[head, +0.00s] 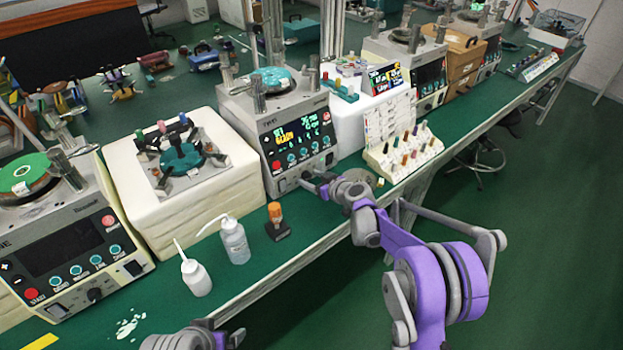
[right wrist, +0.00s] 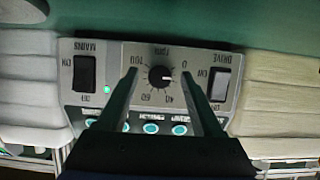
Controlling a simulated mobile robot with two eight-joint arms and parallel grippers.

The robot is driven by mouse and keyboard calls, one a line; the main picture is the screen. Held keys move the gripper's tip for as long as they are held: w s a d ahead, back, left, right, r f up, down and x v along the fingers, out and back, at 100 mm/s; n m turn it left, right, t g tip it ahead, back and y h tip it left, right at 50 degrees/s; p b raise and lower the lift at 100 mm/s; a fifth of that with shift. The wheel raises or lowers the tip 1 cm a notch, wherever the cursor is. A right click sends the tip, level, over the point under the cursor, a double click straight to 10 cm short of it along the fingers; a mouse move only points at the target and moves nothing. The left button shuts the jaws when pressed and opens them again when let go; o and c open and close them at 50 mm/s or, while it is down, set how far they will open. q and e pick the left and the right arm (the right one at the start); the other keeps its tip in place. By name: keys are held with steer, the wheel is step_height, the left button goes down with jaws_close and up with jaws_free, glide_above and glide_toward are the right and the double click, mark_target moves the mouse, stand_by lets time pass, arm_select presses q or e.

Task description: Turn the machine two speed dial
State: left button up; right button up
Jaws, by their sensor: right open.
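My right gripper (head: 313,183) is at the lower front of the middle machine (head: 290,134), whose display is lit. In the right wrist view the panel appears upside down. A round black speed dial (right wrist: 160,76) with a white pointer mark toward the picture's right sits in a ring of numbers. The open right gripper's fingers (right wrist: 160,82) stand on either side of the dial, with a gap visible on both sides. In the head view the gripper covers the dial. My left gripper (head: 218,336) is only partly in view at the bottom edge, and its jaws are unclear.
A mains switch (right wrist: 84,74) and a drive switch (right wrist: 220,84) flank the dial.

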jaws_close()
steer(key=shift+m+y, duration=0.3)
steer(key=shift+w+d+m+g+y+b, duration=0.15)
steer(key=shift+m+g+y+b, duration=0.3)
steer(key=shift+m, duration=0.45)
steer(key=shift+f+m+g+y+b, duration=0.1)
steer(key=shift+m+g+y+b, duration=0.25)
steer(key=shift+m+y, duration=0.6)
steer(key=shift+m, duration=0.25)
jaws_free()
